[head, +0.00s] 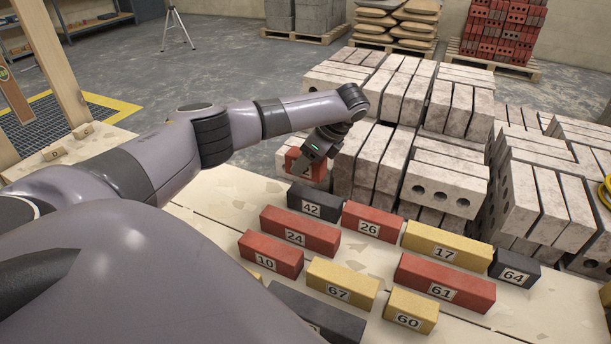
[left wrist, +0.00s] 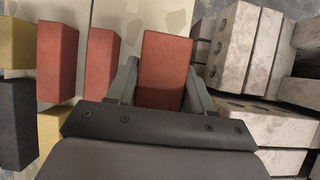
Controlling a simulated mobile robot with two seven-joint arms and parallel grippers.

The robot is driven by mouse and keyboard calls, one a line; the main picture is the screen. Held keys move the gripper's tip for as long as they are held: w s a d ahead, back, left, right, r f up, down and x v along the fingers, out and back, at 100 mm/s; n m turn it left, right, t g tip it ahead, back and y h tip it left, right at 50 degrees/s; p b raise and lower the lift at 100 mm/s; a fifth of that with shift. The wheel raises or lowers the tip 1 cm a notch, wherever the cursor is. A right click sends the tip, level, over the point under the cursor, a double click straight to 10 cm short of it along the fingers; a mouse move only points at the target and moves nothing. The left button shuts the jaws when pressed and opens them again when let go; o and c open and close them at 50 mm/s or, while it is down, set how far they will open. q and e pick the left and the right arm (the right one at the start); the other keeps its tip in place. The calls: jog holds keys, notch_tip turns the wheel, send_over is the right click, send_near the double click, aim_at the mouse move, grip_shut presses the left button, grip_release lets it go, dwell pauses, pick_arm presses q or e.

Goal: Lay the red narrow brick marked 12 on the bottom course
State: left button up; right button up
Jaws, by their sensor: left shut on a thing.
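My left gripper (head: 307,161) is shut on a red brick (head: 292,162), held beyond the rows of numbered bricks. Its label is partly hidden by the gripper; a digit 2 shows, but I cannot read the whole number. In the left wrist view the red brick (left wrist: 164,62) sits between the two fingers. I cannot make out the bottom course for certain. My right gripper is not in view.
Red, yellow and dark bricks lie on the pale board (head: 212,204), among them 42 (head: 314,198), 24 (head: 280,229), 26 (head: 384,216) and 17 (head: 433,238). Stacks of pale blocks (head: 447,180) crowd the right side. Loaded pallets stand at the back.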

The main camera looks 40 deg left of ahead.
pick_arm(q)
jog(key=shift+f, duration=0.8)
notch_tip(320, 180, down, 4)
jog(key=shift+f+b, duration=0.2)
jog(key=shift+b, duration=0.3)
jog(key=o, duration=1.4)
jog(key=shift+f, duration=0.1)
jog(key=shift+c, duration=0.2)
